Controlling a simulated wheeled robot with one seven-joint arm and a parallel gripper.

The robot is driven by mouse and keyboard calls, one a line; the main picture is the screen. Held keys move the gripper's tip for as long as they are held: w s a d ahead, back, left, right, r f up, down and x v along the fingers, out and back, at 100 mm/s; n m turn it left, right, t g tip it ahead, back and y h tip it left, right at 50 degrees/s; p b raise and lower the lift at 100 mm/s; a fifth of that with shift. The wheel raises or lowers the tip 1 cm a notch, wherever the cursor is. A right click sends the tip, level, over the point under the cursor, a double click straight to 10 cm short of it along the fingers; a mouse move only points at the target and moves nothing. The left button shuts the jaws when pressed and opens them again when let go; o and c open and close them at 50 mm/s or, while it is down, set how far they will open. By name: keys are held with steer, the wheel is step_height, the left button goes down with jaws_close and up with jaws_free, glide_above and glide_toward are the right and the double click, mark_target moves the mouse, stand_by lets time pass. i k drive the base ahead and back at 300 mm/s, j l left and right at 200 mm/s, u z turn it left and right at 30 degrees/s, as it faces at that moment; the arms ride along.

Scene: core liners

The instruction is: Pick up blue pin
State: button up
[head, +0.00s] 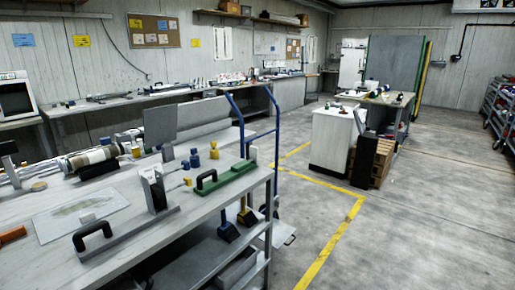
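Small blue pin-like pieces (194,158) stand on the near workbench (140,243), close to its back edge. They are small in the head view. I cannot tell which one is the blue pin, or whether they are separate parts. Yellow pieces (214,151) stand close to their right, and another yellow piece (187,181) lies in front of them. My gripper is not in view.
An upright metal fixture (153,188) stands in front. A blue-framed cart (275,130) is beside the bench. The floor to the right (420,220) is clear.

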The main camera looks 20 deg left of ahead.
mark_target(194, 150)
steer(key=i, duration=0.5)
steer(key=i+l+u, duration=0.15)
steer(key=i, duration=0.35)
steer(key=i+l, duration=0.1)
steer(key=i, duration=0.45)
steer(key=i+l+u, duration=0.1)
steer(key=i+u, duration=0.2)
steer(key=u, duration=0.2)
steer(key=i+l+u, duration=0.2)
steer(key=u, duration=0.25)
steer(key=i+l+u, duration=0.35)
steer(key=u, duration=0.15)
steer(key=i+l+u, duration=0.15)
steer(key=l+u, duration=0.35)
steer(key=i+l+u, duration=0.15)
steer(key=l+u, duration=0.3)
steer(key=l, duration=0.15)
steer(key=l+u, duration=0.5)
steer(key=l, duration=0.1)
